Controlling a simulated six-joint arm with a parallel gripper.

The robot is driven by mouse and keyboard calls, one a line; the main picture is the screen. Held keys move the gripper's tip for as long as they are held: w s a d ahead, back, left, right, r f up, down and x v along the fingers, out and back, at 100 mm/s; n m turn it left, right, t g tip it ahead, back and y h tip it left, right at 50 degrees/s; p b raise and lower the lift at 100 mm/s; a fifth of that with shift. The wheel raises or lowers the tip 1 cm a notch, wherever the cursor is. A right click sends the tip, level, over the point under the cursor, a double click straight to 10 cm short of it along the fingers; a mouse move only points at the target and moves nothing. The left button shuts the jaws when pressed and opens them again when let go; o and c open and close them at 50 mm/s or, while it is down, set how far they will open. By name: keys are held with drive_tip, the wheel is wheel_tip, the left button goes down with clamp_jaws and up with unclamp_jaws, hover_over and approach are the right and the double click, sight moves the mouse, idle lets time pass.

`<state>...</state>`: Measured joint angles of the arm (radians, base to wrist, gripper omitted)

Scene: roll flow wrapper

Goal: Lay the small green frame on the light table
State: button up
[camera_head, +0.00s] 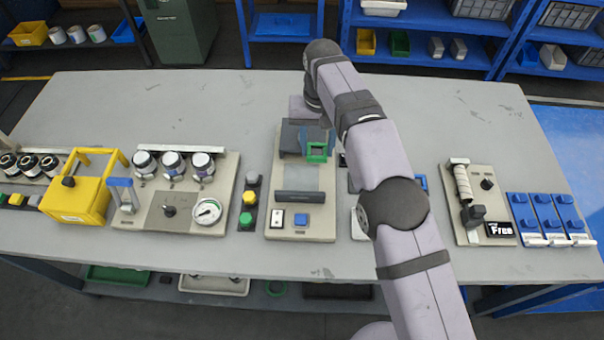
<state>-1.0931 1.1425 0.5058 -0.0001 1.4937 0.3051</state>
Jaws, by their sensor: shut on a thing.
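The small green frame (317,152) is at the middle of the picture, over the upper part of a beige unit. My gripper (316,141) is at the frame's upper side and is shut on it; the arm partly covers the fingers. I cannot tell the frame's height above the unit. The beige unit (273,215) has a pale flat panel (299,178), which looks like the light table. Its panel is bare below the frame.
A dark block (291,136) stands just left of my gripper, and a dark bar (299,196) crosses below the panel. A gauge unit (226,190) and a yellow crate (75,199) stand left. Blue devices (546,218) stand far right. The back of the bench is clear.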

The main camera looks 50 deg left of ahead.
drive_tip(key=s+a, duration=0.2)
drive_tip(key=s, duration=0.2)
hover_over(301, 178)
wheel_tip(301, 178, down, 4)
drive_tip(key=shift+f, duration=0.1)
drive_tip(key=shift+f+p, duration=0.8)
drive_tip(key=shift+f, duration=1.8)
drive_tip(key=shift+f, duration=0.15)
drive_tip(key=o, duration=1.1)
drive_tip(key=shift+c, duration=0.2)
wheel_tip(301, 178, up, 12)
